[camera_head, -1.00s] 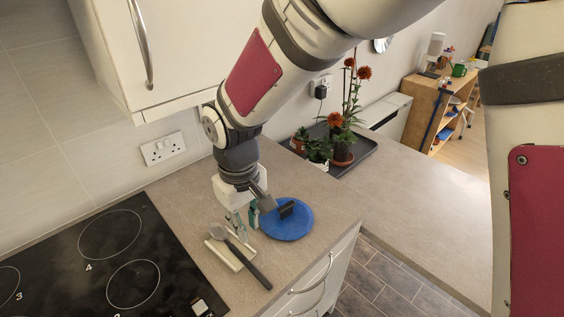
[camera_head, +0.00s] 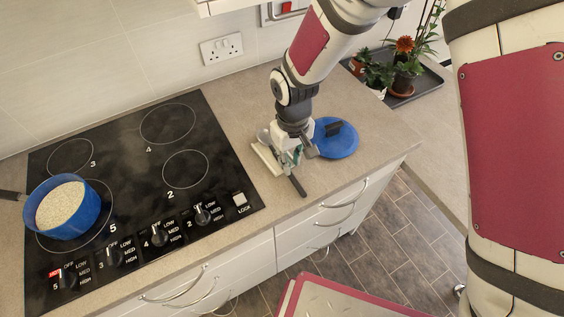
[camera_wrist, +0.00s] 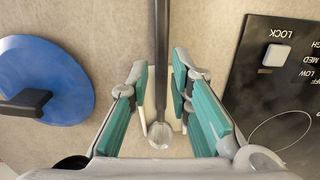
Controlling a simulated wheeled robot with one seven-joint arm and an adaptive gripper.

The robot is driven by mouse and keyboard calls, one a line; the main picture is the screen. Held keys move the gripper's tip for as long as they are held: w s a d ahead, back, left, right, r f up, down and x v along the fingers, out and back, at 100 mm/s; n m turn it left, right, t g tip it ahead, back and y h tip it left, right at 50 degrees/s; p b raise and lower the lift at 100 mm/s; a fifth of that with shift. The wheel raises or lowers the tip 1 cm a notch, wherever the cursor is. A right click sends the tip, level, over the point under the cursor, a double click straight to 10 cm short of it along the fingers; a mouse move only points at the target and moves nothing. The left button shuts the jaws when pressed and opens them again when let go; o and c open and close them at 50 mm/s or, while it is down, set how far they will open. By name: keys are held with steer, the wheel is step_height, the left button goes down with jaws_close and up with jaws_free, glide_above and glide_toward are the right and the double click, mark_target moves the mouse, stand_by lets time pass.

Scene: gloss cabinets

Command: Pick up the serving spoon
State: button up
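The serving spoon (camera_wrist: 161,45) has a long dark handle and a grey bowl. In the wrist view its handle runs down the middle and its bowl (camera_wrist: 160,136) lies near the bottom centre. In the head view its handle end (camera_head: 298,186) sticks out below my gripper (camera_head: 287,158). It lies on a cream spoon rest (camera_head: 265,159), largely hidden by my gripper. My gripper points down over it. In the wrist view my gripper (camera_wrist: 159,82) is open, with a teal-padded finger on each side of the spoon and gaps between. I cannot tell whether the fingertips reach spoon height.
A blue lid (camera_head: 341,143) with a black handle lies right of my gripper. The black hob (camera_head: 150,190) is to the left, with a blue pan (camera_head: 88,215) of pale grains on it. Plants (camera_head: 400,75) stand on a tray at the back right. The counter's front edge is close.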

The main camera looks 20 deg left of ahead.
steer(key=shift+a+f+p, duration=0.1)
steer(key=shift+f+p, duration=0.35)
steer(key=shift+f, duration=1.65)
jaws_close()
steer(key=shift+r, duration=0.15)
